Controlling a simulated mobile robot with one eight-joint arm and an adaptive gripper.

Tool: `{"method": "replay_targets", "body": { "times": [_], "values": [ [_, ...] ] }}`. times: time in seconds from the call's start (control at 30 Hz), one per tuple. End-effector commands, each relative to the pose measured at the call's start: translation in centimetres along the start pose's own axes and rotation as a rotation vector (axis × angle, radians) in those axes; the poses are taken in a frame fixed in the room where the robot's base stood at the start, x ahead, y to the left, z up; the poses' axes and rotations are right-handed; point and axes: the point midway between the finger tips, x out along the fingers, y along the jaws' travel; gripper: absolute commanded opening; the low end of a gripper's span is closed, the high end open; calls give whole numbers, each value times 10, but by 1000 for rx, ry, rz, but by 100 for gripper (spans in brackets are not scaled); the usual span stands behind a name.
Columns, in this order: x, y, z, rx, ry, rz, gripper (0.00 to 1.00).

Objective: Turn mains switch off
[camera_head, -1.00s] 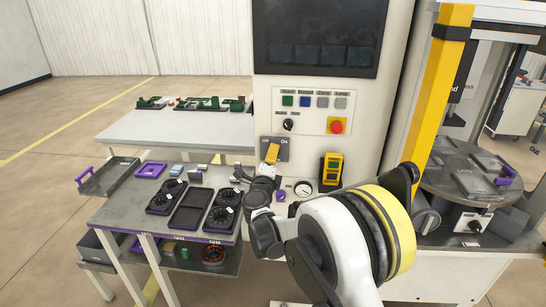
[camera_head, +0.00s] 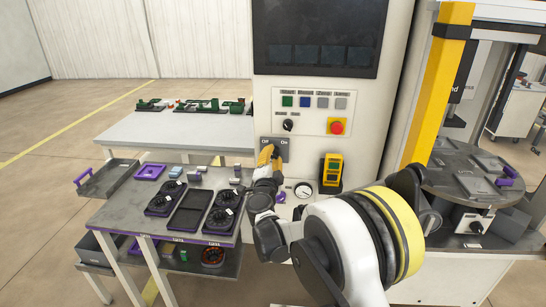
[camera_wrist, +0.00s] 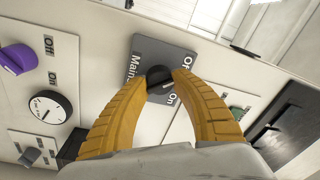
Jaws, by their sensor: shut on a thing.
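The mains switch is a black knob (camera_wrist: 161,79) on a grey plate (camera_wrist: 150,52) lettered "Mains", "Off" and "On" in the wrist view. In the head view the plate (camera_head: 284,153) sits on the front of the white cabinet, "Off" at left and "On" at right. My gripper (camera_wrist: 164,77) has two yellow ribbed fingers, closed on the knob from both sides. In the head view my gripper (camera_head: 269,154) covers the plate's middle and hides the knob. The fingertips cover part of the knob in the wrist view, so its exact pointing is unclear.
A purple knob (camera_wrist: 18,60) and a round gauge (camera_wrist: 49,107) are beside the plate. Above it are push buttons (camera_head: 305,102), a black selector (camera_head: 288,125) and a red emergency stop (camera_head: 337,127). A yellow device (camera_head: 332,169) is at right. A table with black trays (camera_head: 188,213) stands left.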

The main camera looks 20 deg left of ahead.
Motion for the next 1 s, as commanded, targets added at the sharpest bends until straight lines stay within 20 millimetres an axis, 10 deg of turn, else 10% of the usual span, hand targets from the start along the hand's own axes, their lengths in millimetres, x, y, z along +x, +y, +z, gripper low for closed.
{"method": "replay_targets", "body": {
  "times": [0.5,0.53,0.6,1.0],
  "values": [
    [0,0,0,-22,-1,-1,1],
    [0,0,0,-22,-1,-1,34],
    [0,0,0,-22,-1,-1,55],
    [-7,0,0,-21,-2,-1,55]
  ]
}}
